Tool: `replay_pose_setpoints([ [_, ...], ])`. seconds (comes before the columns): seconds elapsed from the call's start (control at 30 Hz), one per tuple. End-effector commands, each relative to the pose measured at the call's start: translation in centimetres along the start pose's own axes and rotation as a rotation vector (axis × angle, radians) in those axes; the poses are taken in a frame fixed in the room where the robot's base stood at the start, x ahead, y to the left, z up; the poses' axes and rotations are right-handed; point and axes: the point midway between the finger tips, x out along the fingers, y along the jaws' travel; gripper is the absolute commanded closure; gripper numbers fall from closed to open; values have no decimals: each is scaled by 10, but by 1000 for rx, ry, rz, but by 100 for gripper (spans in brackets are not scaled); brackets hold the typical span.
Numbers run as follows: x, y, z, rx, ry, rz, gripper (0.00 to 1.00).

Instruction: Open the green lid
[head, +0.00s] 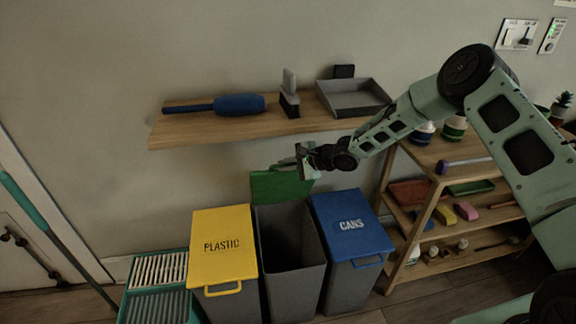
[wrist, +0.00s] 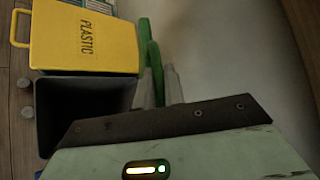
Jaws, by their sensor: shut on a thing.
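The green lid (head: 280,187) stands raised, roughly upright, at the back of the middle grey bin (head: 290,245), whose inside is open to view and looks empty. My gripper (head: 305,166) is at the upper right part of the lid, shut on it. In the wrist view, the lid (wrist: 146,35) shows as narrow green strips by the wall, and my gripper (wrist: 158,80) has its fingers against them. The exact grip point is partly hidden by my wrist. The open bin (wrist: 85,105) also shows in the wrist view.
A yellow PLASTIC lid (head: 222,243) and a blue CANS lid (head: 350,224) are shut on either side. Above, a wooden shelf (head: 200,130) holds a blue-headed tool and a grey tray (head: 352,98). A wooden rack (head: 405,250) with several items stands at the right.

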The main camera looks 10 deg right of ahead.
Motion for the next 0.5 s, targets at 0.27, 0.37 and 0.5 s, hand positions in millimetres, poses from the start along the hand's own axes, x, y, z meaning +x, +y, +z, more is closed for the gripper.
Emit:
replay_pose_setpoints([
  [0.27,0,0,-1,0,2,0,73],
  [0.37,0,0,-1,0,2,0,67],
  [0.5,0,0,-1,0,1,0,67],
])
